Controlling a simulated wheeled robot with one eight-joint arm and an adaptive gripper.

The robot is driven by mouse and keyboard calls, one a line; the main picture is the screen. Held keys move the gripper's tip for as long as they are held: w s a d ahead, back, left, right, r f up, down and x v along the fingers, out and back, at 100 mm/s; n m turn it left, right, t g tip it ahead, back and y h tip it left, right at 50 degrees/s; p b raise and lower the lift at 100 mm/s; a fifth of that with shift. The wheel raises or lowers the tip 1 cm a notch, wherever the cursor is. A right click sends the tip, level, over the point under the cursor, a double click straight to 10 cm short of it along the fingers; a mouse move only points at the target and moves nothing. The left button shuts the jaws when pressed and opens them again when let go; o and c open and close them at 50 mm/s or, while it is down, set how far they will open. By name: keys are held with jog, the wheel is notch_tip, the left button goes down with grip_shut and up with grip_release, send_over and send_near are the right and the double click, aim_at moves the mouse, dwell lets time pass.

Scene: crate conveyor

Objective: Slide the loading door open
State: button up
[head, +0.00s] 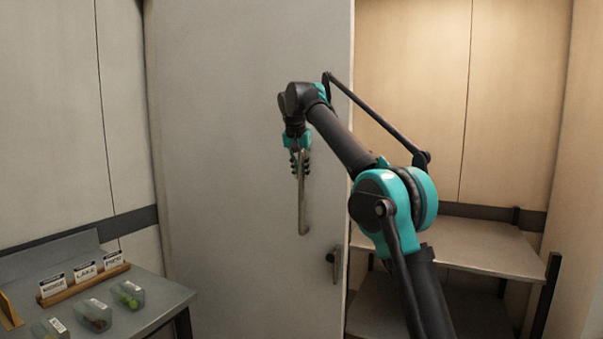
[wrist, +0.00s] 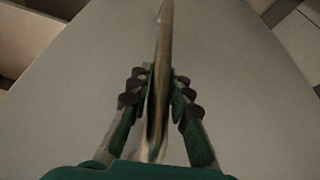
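The loading door (head: 230,210) is a tall, plain grey panel in the middle of the head view, and it also fills most of the wrist view (wrist: 240,75). A long metal bar handle (head: 303,212) hangs vertically on its face and runs up the middle of the wrist view (wrist: 164,40). My gripper (head: 300,165) is at the upper part of this bar. In the wrist view its fingers (wrist: 160,88) lie on both sides of the bar and appear to press on it. A small dark lever latch (head: 334,262) sits lower near the door's right edge.
Right of the door's edge is a warmly lit space with a shelf table (head: 480,248). At the lower left, a grey table (head: 150,292) holds clear bins (head: 128,295) and a wooden rack of labelled cards (head: 85,285). The door face around the handle is clear.

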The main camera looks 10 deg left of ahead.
jog(key=o, duration=0.4)
jog(key=shift+r, duration=0.1)
jog(key=v, duration=0.5)
jog(key=shift+s, duration=0.1)
jog(key=s, duration=0.4)
jog(key=s+a, duration=0.1)
jog(key=s, duration=0.6)
jog(key=shift+s+a, duration=0.15)
jog(key=shift+s, duration=0.25)
jog(key=s+d+f, duration=0.2)
jog(key=d+f, duration=1.9)
jog(key=f, duration=0.2)
jog(key=shift+n+y, duration=0.3)
jog(key=shift+n, duration=0.4)
jog(key=s+d+f, duration=0.5)
jog(key=s+f, duration=0.3)
jog(key=s+d+f, duration=0.5)
jog(key=s+f, duration=0.3)
jog(key=f, duration=0.1)
jog(key=s+d+f, duration=0.5)
jog(key=s+f, duration=0.3)
jog(key=f, duration=0.1)
jog(key=shift+s+d, duration=0.15)
jog(key=shift+d, duration=0.05)
